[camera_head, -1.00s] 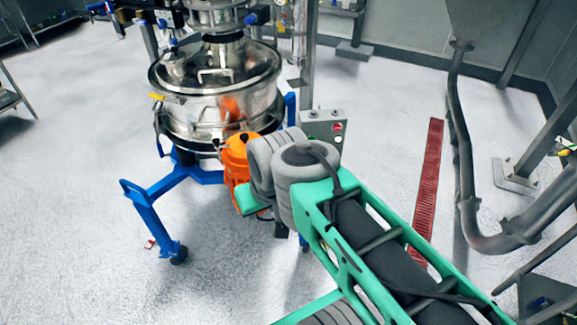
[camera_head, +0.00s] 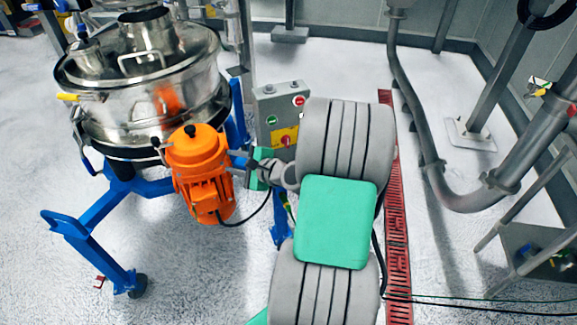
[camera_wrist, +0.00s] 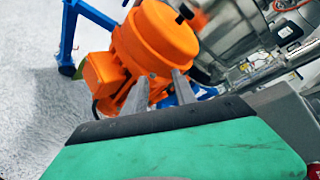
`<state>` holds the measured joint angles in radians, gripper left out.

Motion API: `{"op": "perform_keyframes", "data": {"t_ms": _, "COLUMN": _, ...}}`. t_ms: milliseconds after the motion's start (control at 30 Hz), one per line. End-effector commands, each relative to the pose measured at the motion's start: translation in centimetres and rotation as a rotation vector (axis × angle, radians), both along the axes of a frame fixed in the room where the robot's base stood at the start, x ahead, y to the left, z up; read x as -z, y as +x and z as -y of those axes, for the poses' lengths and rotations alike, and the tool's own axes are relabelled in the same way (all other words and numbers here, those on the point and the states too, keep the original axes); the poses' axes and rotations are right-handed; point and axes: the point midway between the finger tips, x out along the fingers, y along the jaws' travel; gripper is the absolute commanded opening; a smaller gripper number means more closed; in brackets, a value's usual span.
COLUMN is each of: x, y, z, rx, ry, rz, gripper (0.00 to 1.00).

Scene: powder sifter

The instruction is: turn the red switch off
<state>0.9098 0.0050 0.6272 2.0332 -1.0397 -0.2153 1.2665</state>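The grey control box (camera_head: 279,112) stands upright at the centre of the head view, behind my arm. On its face is a red rotary switch (camera_head: 286,140) on a yellow plate, partly hidden at its right by my arm. A round red button (camera_head: 298,101) and a green button (camera_head: 271,120) are above it. My gripper (camera_head: 236,157) is left of and below the switch, apart from it, pointing left beside the orange motor. In the wrist view its two fingers (camera_wrist: 158,77) are apart with nothing seen between them. The switch is not clearly visible there.
The orange motor (camera_head: 202,180) is close to my fingers and also fills the middle of the wrist view (camera_wrist: 155,40). The steel sifter (camera_head: 150,85) stands behind it on a blue frame (camera_head: 90,245). Grey pipes (camera_head: 425,150) run at the right. A red floor grate (camera_head: 398,265) lies behind my arm.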

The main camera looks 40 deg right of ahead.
Motion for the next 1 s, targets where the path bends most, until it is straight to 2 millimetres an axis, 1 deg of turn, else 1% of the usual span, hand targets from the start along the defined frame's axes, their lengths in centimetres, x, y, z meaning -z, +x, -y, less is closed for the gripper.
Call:
{"op": "perform_keyframes", "data": {"t_ms": 33, "x": 4.0, "y": -1.2, "z": 4.9, "rx": 0.201, "ry": 0.243, "rz": 0.073, "gripper": 0.33}}
{"op": "perform_keyframes", "data": {"t_ms": 67, "x": 4.6, "y": -2.0, "z": 7.4, "rx": 0.303, "ry": 0.379, "rz": 0.127, "gripper": 0.33}}
{"op": "perform_keyframes", "data": {"t_ms": 100, "x": 5.3, "y": -3.4, "z": 10.5, "rx": 0.425, "ry": 0.539, "rz": 0.201, "gripper": 0.33}}
{"op": "perform_keyframes", "data": {"t_ms": 133, "x": 5.7, "y": -4.5, "z": 12.5, "rx": 0.498, "ry": 0.638, "rz": 0.250, "gripper": 0.33}}
{"op": "perform_keyframes", "data": {"t_ms": 200, "x": 6.2, "y": -6.5, "z": 15.5, "rx": 0.610, "ry": 0.799, "rz": 0.339, "gripper": 0.33}}
{"op": "perform_keyframes", "data": {"t_ms": 233, "x": 6.3, "y": -7.1, "z": 16.3, "rx": 0.640, "ry": 0.842, "rz": 0.364, "gripper": 0.33}}
{"op": "perform_keyframes", "data": {"t_ms": 300, "x": 6.2, "y": -7.6, "z": 17.4, "rx": 0.673, "ry": 0.896, "rz": 0.397, "gripper": 0.33}}
{"op": "perform_keyframes", "data": {"t_ms": 367, "x": 6.1, "y": -7.2, "z": 17.7, "rx": 0.678, "ry": 0.909, "rz": 0.403, "gripper": 0.33}}
{"op": "perform_keyframes", "data": {"t_ms": 600, "x": 5.8, "y": -2.8, "z": 19.0, "rx": 0.673, "ry": 0.904, "rz": 0.401, "gripper": 0.33}}
{"op": "perform_keyframes", "data": {"t_ms": 733, "x": 5.9, "y": -1.1, "z": 19.7, "rx": 0.674, "ry": 0.902, "rz": 0.400, "gripper": 0.33}}
{"op": "perform_keyframes", "data": {"t_ms": 833, "x": 6.0, "y": -0.6, "z": 20.0, "rx": 0.676, "ry": 0.903, "rz": 0.400, "gripper": 0.33}}
{"op": "perform_keyframes", "data": {"t_ms": 1000, "x": 6.0, "y": -0.5, "z": 20.0, "rx": 0.676, "ry": 0.902, "rz": 0.401, "gripper": 0.33}}
